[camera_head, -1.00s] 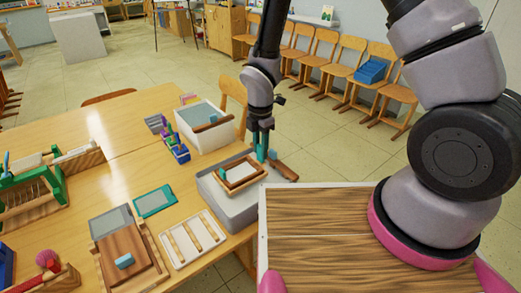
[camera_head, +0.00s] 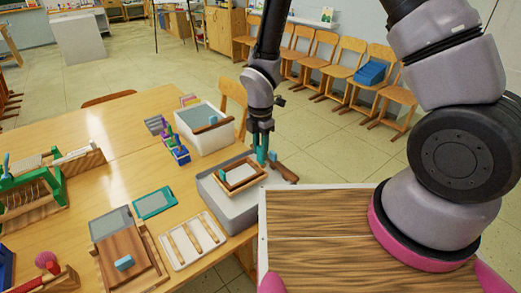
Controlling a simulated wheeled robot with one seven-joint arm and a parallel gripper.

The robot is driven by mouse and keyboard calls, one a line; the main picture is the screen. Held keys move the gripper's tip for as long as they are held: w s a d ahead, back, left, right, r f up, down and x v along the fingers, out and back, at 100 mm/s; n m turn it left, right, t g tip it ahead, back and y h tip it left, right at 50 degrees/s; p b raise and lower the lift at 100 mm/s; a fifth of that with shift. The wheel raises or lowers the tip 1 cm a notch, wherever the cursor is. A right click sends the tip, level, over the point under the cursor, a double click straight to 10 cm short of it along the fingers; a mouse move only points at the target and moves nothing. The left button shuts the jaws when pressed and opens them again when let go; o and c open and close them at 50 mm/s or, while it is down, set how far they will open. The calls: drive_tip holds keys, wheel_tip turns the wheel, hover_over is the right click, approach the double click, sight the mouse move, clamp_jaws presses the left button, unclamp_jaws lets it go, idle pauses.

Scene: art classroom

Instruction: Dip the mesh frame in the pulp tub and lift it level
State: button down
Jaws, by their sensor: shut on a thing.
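The mesh frame (camera_head: 231,187) is a small wooden frame with a pale centre and a blue-teal knob, lying about level over a grey tub (camera_head: 218,211) at the table's right edge. I cannot tell if it touches the tub. A brown handle (camera_head: 285,173) sticks out to its right. My gripper (camera_head: 262,158) points down at the frame's right side, shut on what looks like its handle; the grip is partly hidden. A white tub (camera_head: 206,141) with grey contents and a brown bar across it stands behind. I cannot tell which tub holds the pulp.
A white slatted rack (camera_head: 192,240), a teal-rimmed screen (camera_head: 153,203) and a wooden press board (camera_head: 127,252) lie left of the grey tub. Small coloured bottles (camera_head: 173,145) stand near the white tub. My wood-topped base fills the lower right. Chairs line the far wall.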

drive_tip(key=shift+r, duration=2.5)
